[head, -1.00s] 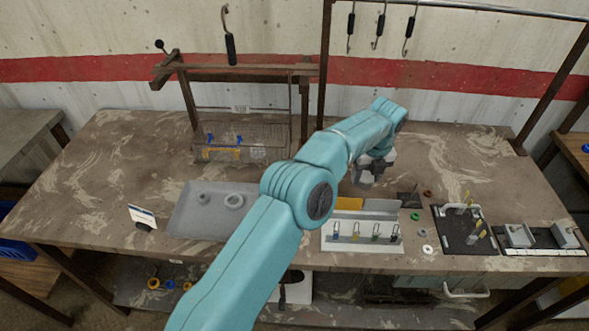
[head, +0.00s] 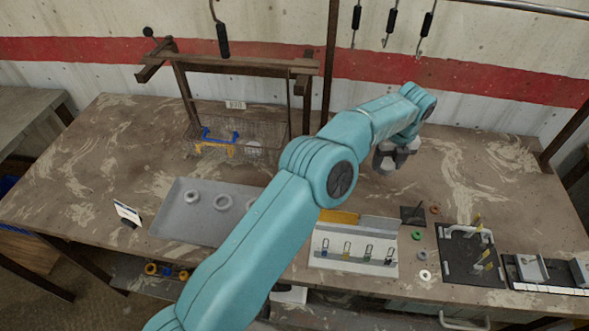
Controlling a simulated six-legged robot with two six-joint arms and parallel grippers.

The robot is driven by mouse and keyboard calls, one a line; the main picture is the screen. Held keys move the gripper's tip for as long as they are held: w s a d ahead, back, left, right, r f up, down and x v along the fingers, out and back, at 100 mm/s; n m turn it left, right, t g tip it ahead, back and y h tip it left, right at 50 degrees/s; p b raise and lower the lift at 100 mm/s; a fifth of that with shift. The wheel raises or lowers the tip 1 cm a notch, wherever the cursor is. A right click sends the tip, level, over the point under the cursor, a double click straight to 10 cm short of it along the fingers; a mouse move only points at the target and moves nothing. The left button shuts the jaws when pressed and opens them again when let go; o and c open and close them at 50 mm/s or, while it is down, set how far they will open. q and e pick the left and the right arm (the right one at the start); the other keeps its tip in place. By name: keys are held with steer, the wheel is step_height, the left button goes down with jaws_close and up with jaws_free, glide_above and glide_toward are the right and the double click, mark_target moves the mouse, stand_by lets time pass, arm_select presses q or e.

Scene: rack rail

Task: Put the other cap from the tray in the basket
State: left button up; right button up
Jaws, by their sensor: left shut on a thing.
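The grey tray (head: 185,225) lies on the left half of the bench. It holds grey round pieces: one at the left (head: 192,196), a wider ring (head: 222,203), and one partly hidden by my arm (head: 251,203). I cannot tell which is a cap. The wire basket (head: 270,133) stands behind the tray, under a wooden frame. Blue and yellow pieces and a pale round thing (head: 254,148) are inside it. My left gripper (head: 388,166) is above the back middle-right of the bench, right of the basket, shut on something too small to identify. My right gripper is out of view.
A white rack with small hooks (head: 352,262) stands at the front middle. Loose rings (head: 425,275), a black fixture tray (head: 470,255) and a grey fixture (head: 535,270) are to its right. Tools hang from the rail above. The back right of the bench is clear.

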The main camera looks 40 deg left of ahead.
arm_select(q)
steer(key=shift+a+r, duration=0.1)
steer(key=shift+r, duration=0.05)
step_height(320, 180, down, 7)
steer(key=b, duration=0.5)
steer(key=shift+r+b, duration=0.1)
steer(key=shift+b, duration=0.25)
steer(key=shift+s, duration=0.15)
steer(key=shift+s+a+r, duration=0.1)
steer(key=shift+s+a, duration=0.1)
steer(key=shift+s, duration=0.1)
steer(key=s+a, duration=0.3)
steer(key=a, duration=0.2)
steer(key=s+a+p, duration=0.1)
steer(key=s+a, duration=0.1)
steer(key=a, duration=0.2)
steer(key=s+a+p, duration=0.1)
steer(key=s+a, duration=0.2)
steer(key=a, duration=0.2)
steer(key=shift+s+a, duration=0.3)
steer(key=shift+s, duration=0.05)
steer(key=shift+s+f, duration=0.1)
steer(key=shift+f, duration=0.2)
step_height(320, 180, down, 3)
steer(key=shift+f+p, duration=0.1)
steer(key=shift+p, duration=0.3)
steer(key=shift+a, duration=0.1)
